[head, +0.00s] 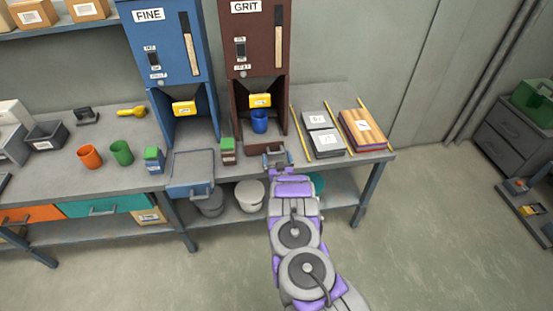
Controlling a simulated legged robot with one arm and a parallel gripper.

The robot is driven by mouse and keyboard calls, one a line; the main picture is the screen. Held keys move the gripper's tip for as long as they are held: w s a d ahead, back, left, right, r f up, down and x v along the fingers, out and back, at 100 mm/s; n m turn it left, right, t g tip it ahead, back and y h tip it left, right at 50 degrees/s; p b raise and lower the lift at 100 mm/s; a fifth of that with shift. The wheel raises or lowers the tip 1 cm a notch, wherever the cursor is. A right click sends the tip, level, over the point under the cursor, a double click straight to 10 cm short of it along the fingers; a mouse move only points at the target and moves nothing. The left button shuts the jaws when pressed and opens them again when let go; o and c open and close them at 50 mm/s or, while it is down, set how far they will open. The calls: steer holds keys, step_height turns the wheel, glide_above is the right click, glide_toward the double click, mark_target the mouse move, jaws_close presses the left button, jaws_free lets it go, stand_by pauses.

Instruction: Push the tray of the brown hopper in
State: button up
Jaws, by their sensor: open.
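The brown hopper (254,55), labelled GRIT, stands at the back of the bench right of the blue hopper. Its brown tray (257,147) shows at the foot of the hopper, near the bench's front edge. My gripper (277,156) is open at the front of this tray and hides part of it. I cannot tell whether the fingers touch the tray or its handle. A blue cup (260,122) stands in the hopper's bay, below a yellow labelled part (260,100).
The blue hopper (163,50), labelled FINE, has its tray (190,168) pulled out over the bench edge. Grey labelled blocks (326,141) and wooden boards (362,130) lie to the right.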

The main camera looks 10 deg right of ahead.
steer(key=shift+w+f, duration=0.1)
steer(key=shift+w, duration=0.3)
steer(key=shift+c, duration=0.3)
steer(key=c, duration=1.3)
steer(key=shift+w, duration=0.15)
steer(key=shift+c, duration=0.2)
